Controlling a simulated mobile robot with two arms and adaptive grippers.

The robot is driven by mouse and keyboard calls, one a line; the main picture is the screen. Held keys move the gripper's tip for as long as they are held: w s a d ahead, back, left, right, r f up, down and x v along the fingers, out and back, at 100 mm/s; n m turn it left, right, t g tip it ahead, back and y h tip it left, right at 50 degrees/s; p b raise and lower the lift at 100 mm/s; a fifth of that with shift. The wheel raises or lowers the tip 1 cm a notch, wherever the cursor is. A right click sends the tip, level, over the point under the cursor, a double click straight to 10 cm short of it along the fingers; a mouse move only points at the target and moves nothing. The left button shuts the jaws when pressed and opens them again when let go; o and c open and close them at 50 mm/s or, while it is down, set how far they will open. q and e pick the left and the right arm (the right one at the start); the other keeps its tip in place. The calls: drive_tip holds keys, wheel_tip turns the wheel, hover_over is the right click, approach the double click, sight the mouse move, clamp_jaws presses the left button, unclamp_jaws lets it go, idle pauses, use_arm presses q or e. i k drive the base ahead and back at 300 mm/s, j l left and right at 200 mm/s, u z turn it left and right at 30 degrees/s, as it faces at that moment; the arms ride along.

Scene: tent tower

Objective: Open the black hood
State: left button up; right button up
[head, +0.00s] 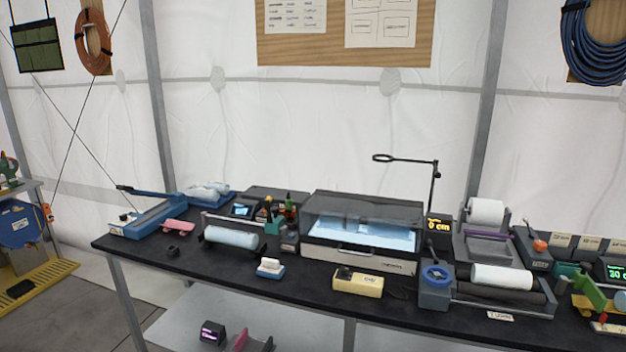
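The black hood (364,207) sits on a pale box-shaped machine (357,261) near the middle of the black table. The hood is dark and see-through, and it appears closed over a lit, pale blue interior. A light handle or latch shows on the machine's front, below the hood. Neither of my grippers is in view.
A yellow box (358,283) and a small white-topped block (270,267) stand in front of the machine. A roll holder (231,237) is to the left. A ring lamp (436,185) stands behind right, and a blue-knobbed roller device (435,285) is to the right.

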sight(393, 224)
drive_tip(key=i+j+z, duration=0.15)
drive_tip(key=i, duration=0.25)
drive_tip(key=i+j+z, duration=0.2)
drive_tip(key=i, duration=0.2)
drive_tip(key=i+j+z, duration=0.15)
drive_tip(key=i, duration=0.25)
drive_tip(key=j, duration=0.1)
